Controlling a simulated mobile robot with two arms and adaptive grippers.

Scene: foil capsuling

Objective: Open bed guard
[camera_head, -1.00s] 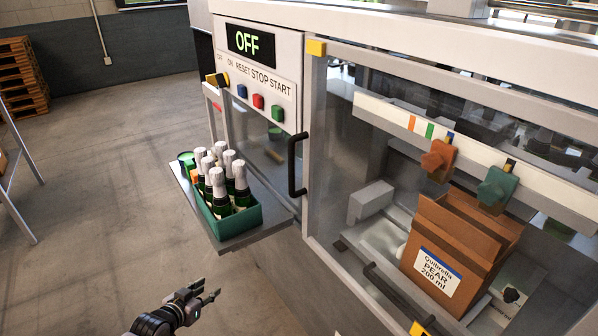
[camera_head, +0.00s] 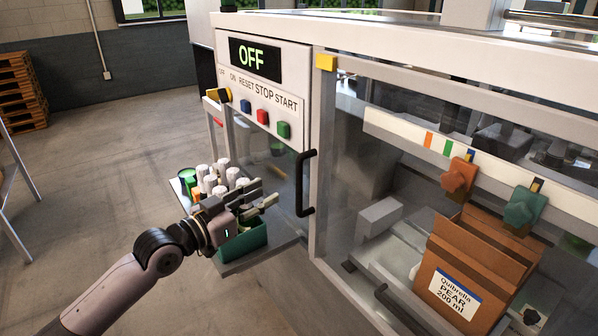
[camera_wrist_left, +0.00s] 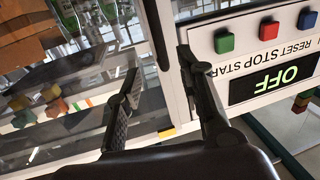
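The machine's large clear guard panel (camera_head: 345,190) sits in a pale frame on the right and looks shut. A black vertical handle (camera_head: 306,183) stands at its left edge. I cannot tell from the views which panel is called the bed guard. My left gripper (camera_head: 268,194) is left of the vertical handle, apart from it, in front of the bottle crate. In the left wrist view its fingers (camera_wrist_left: 157,70) are spread with nothing between them. My right gripper is not in view.
A green crate (camera_head: 250,242) of foil-topped bottles stands on a grey shelf (camera_head: 285,246), partly hidden by my gripper. The control panel (camera_head: 262,90) reads OFF. A cardboard box (camera_head: 470,265) stands behind the clear panel.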

